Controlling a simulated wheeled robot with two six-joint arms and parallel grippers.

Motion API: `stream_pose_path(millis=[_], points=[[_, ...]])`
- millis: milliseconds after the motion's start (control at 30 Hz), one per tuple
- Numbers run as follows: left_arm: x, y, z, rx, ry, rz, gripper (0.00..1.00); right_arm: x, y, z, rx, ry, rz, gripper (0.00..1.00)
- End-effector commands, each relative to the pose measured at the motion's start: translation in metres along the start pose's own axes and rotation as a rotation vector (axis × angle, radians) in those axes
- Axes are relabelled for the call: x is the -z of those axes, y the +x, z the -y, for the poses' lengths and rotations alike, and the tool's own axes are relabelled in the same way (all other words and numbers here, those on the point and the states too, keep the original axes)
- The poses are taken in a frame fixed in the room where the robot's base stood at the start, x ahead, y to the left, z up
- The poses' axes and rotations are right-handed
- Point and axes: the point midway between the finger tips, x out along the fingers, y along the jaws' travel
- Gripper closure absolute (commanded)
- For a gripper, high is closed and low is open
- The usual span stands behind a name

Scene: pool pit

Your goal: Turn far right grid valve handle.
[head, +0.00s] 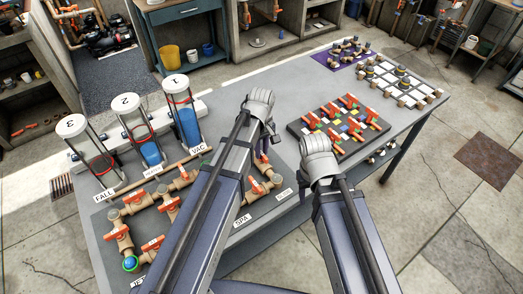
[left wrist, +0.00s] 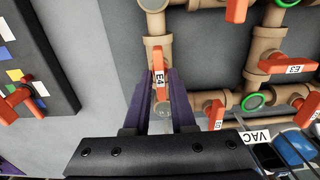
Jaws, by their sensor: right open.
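A grid of tan pipes (head: 160,199) with orange valve handles lies on a grey board on the table, partly hidden by my left arm. My left gripper (head: 263,150) is over the grid's right end. In the left wrist view, an orange handle marked E4 (left wrist: 159,62) sits between the purple fingers of my left gripper (left wrist: 161,82). The fingers look open, with a narrow gap around the handle; contact is not clear. The E4 handle lies in line with its pipe. My right gripper (head: 318,172) is over the table's front right; its fingers are mostly hidden.
Three clear cylinders, 1 (head: 184,112), 2 (head: 140,132) and 3 (head: 92,152), stand behind the grid. A dark board with orange handles (head: 340,124) lies to the right, close to both grippers. Further right is a white rack (head: 401,82). Other handles crowd E4, such as E3 (left wrist: 292,68).

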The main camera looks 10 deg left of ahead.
Motion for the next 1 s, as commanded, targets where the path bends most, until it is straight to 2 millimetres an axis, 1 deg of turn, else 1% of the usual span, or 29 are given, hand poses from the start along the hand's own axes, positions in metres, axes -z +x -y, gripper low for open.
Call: stream_pose_path(millis=[33, 133, 200, 733, 867, 1000], points=[[0.0000, 0.0000, 0.0000, 0.000, 0.000, 0.000, 0.83, 0.0000, 0.0000, 0.0000, 0.000, 0.000, 0.000, 0.50], [0.0000, 0.0000, 0.0000, 0.000, 0.000, 0.000, 0.94, 0.0000, 0.0000, 0.0000, 0.000, 0.000, 0.000, 0.50], [0.0000, 0.0000, 0.0001, 0.000, 0.000, 0.000, 1.00, 0.0000, 0.0000, 0.0000, 0.000, 0.000, 0.000, 0.50], [0.0000, 0.0001, 0.0001, 0.000, 0.013, 0.000, 1.00, 0.0000, 0.0001, 0.0000, 0.000, 0.000, 0.000, 0.50], [-0.0001, 0.0001, 0.0001, 0.000, 0.054, 0.000, 1.00, 0.0000, 0.0001, 0.0000, 0.000, 0.000, 0.000, 0.50], [-0.0001, 0.0001, 0.0001, 0.000, 0.138, 0.000, 1.00, 0.0000, 0.0001, 0.0000, 0.000, 0.000, 0.000, 0.50]])
